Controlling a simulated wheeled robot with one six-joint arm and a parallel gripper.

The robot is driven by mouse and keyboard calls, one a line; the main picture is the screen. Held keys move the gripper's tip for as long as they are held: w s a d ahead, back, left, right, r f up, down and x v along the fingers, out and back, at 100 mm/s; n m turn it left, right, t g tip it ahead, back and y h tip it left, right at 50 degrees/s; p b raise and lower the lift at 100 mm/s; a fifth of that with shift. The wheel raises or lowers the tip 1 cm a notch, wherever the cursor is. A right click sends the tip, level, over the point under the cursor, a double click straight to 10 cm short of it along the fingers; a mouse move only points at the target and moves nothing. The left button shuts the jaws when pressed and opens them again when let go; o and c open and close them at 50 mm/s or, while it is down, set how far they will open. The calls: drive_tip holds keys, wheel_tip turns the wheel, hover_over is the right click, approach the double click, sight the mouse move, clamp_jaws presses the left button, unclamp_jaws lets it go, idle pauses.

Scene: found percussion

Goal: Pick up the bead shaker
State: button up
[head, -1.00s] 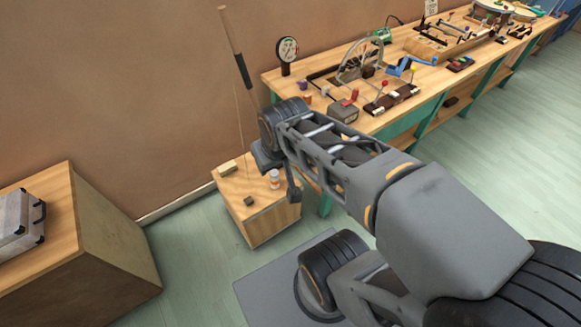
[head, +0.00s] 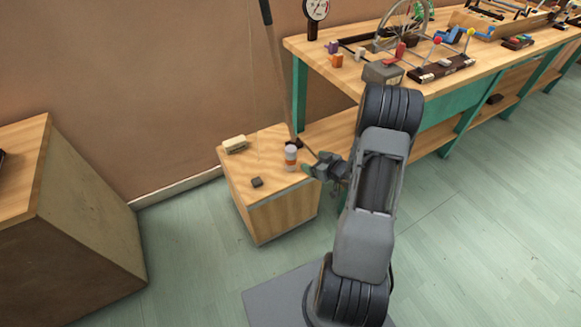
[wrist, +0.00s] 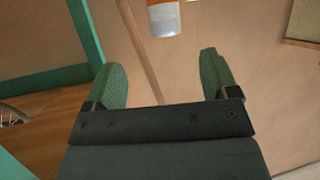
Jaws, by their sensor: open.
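The bead shaker appears to be the small orange-and-white cylinder (head: 290,157) standing upright on the low wooden cabinet (head: 262,205), near its right side. My gripper (head: 312,166) is just right of it, at about its height, open and empty. In the wrist view the cylinder (wrist: 163,20) shows at the top, cut off by the frame edge, beyond the two green finger pads and roughly centred between them. The gripper (wrist: 164,75) has nothing between its fingers and is apart from the cylinder.
A cream block (head: 235,145) and a small dark block (head: 257,182) share the cabinet top. A tall pole (head: 277,75) with a string rises behind the cylinder. The workbench (head: 340,70), crowded with devices, stands to the right. The floor (head: 190,265) in front is clear.

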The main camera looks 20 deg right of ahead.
sight(295, 158)
drive_tip(key=shift+y, duration=0.3)
drive_tip(key=x, duration=0.2)
drive_tip(key=b+x, duration=0.1)
drive_tip(key=x, duration=0.2)
drive_tip(key=f+b+x, duration=0.1)
drive_tip(key=x, duration=0.1)
drive_tip(key=shift+w+a+f, duration=0.1)
drive_tip(key=shift+a+f, duration=0.05)
drive_tip(key=shift+a, duration=0.05)
drive_tip(key=shift+b+x, duration=1.05)
drive_tip(key=shift+x, duration=1.35)
drive_tip(key=shift+w+a+f, duration=0.15)
drive_tip(key=shift+w+f, duration=0.05)
drive_tip(key=shift+w, duration=0.4)
drive_tip(key=c, duration=1)
drive_tip(key=shift+c, duration=0.2)
